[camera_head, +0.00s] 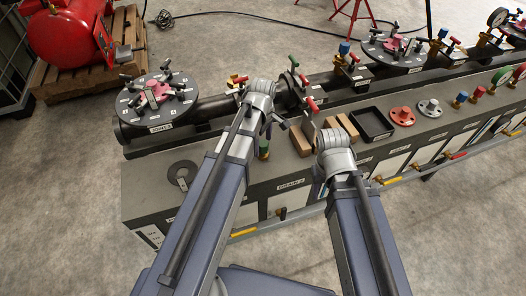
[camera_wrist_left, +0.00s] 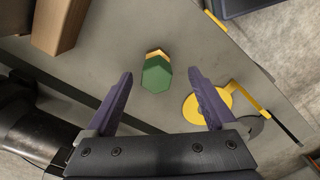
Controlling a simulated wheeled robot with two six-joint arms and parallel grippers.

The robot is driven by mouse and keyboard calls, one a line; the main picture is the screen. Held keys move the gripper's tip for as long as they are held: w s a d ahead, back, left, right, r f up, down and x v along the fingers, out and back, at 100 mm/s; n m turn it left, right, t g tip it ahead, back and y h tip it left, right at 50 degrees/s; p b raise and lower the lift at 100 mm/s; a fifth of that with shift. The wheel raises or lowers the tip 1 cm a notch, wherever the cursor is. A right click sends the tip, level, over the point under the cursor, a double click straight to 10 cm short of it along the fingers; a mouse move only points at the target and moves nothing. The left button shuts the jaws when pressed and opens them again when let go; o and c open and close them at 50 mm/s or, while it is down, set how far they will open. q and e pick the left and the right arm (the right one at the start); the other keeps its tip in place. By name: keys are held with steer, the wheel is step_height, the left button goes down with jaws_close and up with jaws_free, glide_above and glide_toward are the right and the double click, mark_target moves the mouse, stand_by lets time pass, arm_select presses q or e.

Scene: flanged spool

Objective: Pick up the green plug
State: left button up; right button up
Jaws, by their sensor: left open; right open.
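The green plug (camera_wrist_left: 156,75) shows in the left wrist view as a green hexagonal head with a brass-yellow part behind it, on the grey bench top. In the head view a green piece (camera_head: 264,151), which looks like this plug, shows beside my left arm near the bench's front edge. My left gripper (camera_wrist_left: 160,78) is open, its purple fingers on either side of the plug in the picture, touching nothing that I can see. In the head view my left gripper (camera_head: 276,122) is mostly hidden by its wrist. My right gripper (camera_head: 319,174) is open, partly hidden below its wrist.
Wooden blocks (camera_head: 300,141) and a black tray (camera_head: 371,124) are close by on the bench. A yellow disc with a handle (camera_wrist_left: 222,105) lies right of the plug. A black pipe with red-handled valves (camera_head: 310,104) runs behind. Red and grey flanges (camera_head: 402,116) sit further right.

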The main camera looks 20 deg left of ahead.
mark_target(263, 149)
arm_select(q)
steer(key=f+b, duration=0.4)
steer(key=f, duration=0.1)
steer(key=shift+w, duration=0.25)
steer(key=shift+r, duration=0.15)
jaws_close()
stand_by(0.4)
